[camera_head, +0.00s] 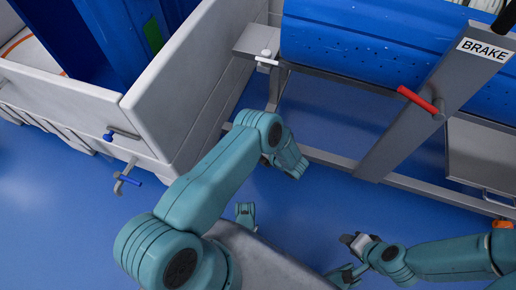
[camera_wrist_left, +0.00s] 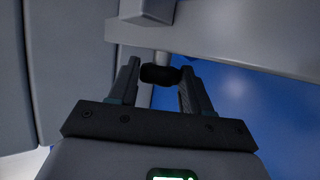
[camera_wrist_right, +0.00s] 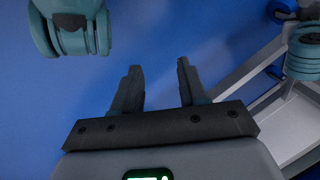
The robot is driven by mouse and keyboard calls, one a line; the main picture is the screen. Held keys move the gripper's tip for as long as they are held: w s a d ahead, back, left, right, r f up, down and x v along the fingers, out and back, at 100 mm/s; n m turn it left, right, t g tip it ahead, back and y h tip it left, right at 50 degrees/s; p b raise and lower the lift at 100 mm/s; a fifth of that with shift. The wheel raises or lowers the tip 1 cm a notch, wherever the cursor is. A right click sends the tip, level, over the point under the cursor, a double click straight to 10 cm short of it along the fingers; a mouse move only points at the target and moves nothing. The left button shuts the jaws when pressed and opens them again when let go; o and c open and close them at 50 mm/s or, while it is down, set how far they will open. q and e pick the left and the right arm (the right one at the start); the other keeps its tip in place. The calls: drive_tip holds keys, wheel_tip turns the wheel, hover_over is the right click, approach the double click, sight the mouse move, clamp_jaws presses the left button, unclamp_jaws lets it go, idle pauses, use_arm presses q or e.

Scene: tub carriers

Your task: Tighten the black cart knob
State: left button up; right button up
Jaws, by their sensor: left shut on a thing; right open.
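The black cart knob (camera_wrist_left: 160,74) sits between the fingertips of my left gripper (camera_wrist_left: 160,80) in the left wrist view, in front of a grey post below a grey beam. The left gripper is shut on it. In the head view my left arm reaches up to the cart frame, and its gripper and the black knob are hidden behind the arm. My right gripper (camera_wrist_right: 158,72) is open and empty over the blue floor in the right wrist view.
A grey cart frame (camera_head: 320,156) carries a blue tub (camera_head: 355,45), a red-handled lever (camera_head: 420,101) and a BRAKE sign (camera_head: 485,49). A white-handled clamp (camera_head: 266,60) is at its left end. A pale bin (camera_head: 165,110) with blue-handled latches stands left.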

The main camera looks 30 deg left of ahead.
use_arm(q)
drive_tip(key=shift+w, duration=0.15)
drive_tip(key=o, duration=1.1)
drive_tip(key=shift+c, duration=0.2)
drive_tip(key=p+v, duration=0.6)
drive_tip(key=v, duration=1)
drive_tip(key=shift+r, duration=0.15)
use_arm(e)
drive_tip(key=s+r+g, duration=0.1)
drive_tip(key=s+r, duration=0.2)
drive_tip(key=r, duration=0.3)
drive_tip(key=shift+s+a, duration=0.35)
drive_tip(key=shift+a, duration=0.1)
use_arm(q)
drive_tip(key=shift+d, duration=0.1)
